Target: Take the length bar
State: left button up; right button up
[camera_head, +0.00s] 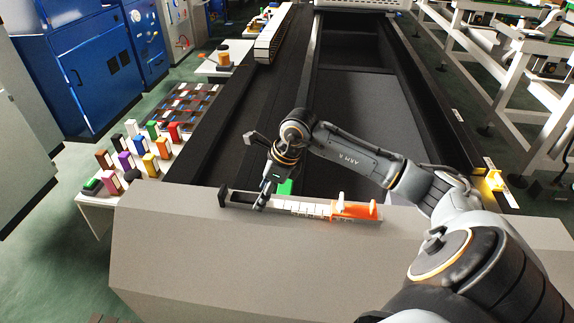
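A long bar-like tool (304,208) lies along the near beige ledge. It has a dark block at its left end, a white marked middle part and an orange part at its right end; it looks like the length bar. My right gripper (263,198) points down at the left half of this tool, with its fingertips at or just in front of it. I cannot tell whether they touch it or how far they are apart. A small green piece (286,187) shows just behind the tool. My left gripper is not in view.
A side table (95,199) at the left carries several coloured blocks. The dark conveyor bed (365,105) stretches away behind the ledge (210,245), whose front is clear. Blue cabinets (85,65) stand at the far left and white racks (500,65) at the right.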

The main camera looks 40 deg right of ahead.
jog(key=shift+p+x, duration=0.3)
jog(key=shift+x, duration=1.25)
jog(key=shift+d, duration=0.15)
grip_shut()
jog(key=shift+r, duration=0.1)
jog(key=shift+w, duration=0.1)
